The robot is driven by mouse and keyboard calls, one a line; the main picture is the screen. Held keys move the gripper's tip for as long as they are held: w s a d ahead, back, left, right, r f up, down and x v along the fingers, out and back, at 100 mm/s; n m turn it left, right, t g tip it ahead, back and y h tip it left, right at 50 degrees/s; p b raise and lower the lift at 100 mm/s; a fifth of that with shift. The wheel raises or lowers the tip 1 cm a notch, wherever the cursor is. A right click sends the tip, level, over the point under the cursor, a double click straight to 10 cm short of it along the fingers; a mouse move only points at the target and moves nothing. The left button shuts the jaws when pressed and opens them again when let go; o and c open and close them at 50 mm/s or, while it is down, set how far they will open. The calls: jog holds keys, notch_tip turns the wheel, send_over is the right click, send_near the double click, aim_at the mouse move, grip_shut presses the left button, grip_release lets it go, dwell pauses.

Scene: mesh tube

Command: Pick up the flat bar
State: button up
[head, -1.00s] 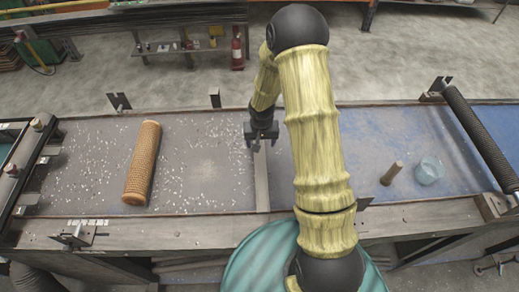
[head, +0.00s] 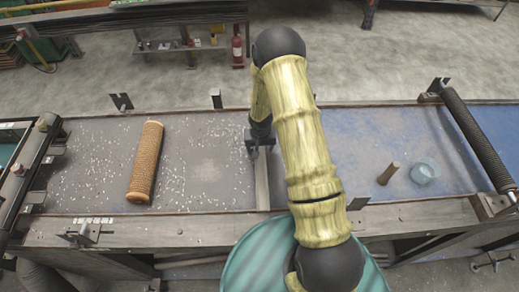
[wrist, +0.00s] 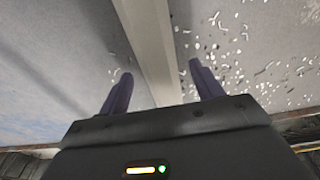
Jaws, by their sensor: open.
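The flat bar (head: 262,185) is a long, pale grey strip running front to back across the middle of the table. My gripper (head: 259,148) is over the far part of the bar, and my forearm hides some of that area. In the wrist view my gripper (wrist: 160,69) is open, with one dark finger on each side of the bar (wrist: 147,35). The bar passes between the fingers without visible contact. I cannot tell the exact height of the fingertips above it.
An orange-brown mesh tube (head: 146,162) lies on the left of the table among scattered white bits. A brown peg (head: 388,174) and a clear bluish cup (head: 425,171) stand on the right. A dark roller (head: 478,140) is at the right end.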

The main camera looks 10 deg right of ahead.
aim_at(260, 149)
dwell(0.3)
grip_shut()
jog(key=shift+r, duration=0.1)
jog(key=shift+w+r, duration=0.1)
jog(key=shift+r+b, duration=0.3)
jog(key=shift+r, duration=0.25)
notch_tip(260, 149, up, 9)
jog(key=b, duration=0.2)
jog(key=shift+f, duration=0.15)
